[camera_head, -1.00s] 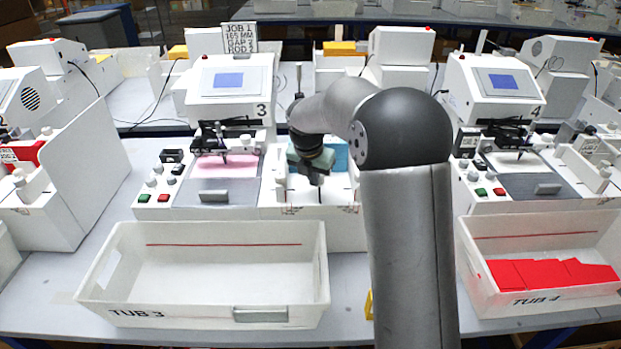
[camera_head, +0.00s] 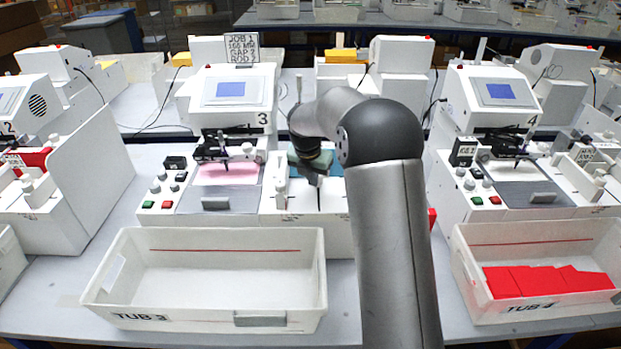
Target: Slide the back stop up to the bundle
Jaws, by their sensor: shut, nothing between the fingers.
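My gripper (camera_head: 316,178) is above the white feed tray (camera_head: 300,218) to the right of plotter 3 (camera_head: 230,100). It is shut with nothing in it, its fingertips small and hard to make out. The bundle (camera_head: 333,158) shows as a teal-blue patch in that tray, just behind and right of my gripper and partly hidden by my wrist and arm. A white upright block (camera_head: 281,187) stands in the tray just left of my gripper. I cannot tell whether it is the back stop. Whether my fingers touch anything is unclear.
An empty white tub marked TUB 3 (camera_head: 118,314) stands in front of plotter 3. TUB 4 (camera_head: 475,300) at right holds red sheets (camera_head: 545,281). A pink sheet (camera_head: 226,174) lies on plotter 3's bed. A JOB 1 sign (camera_head: 242,48) stands behind.

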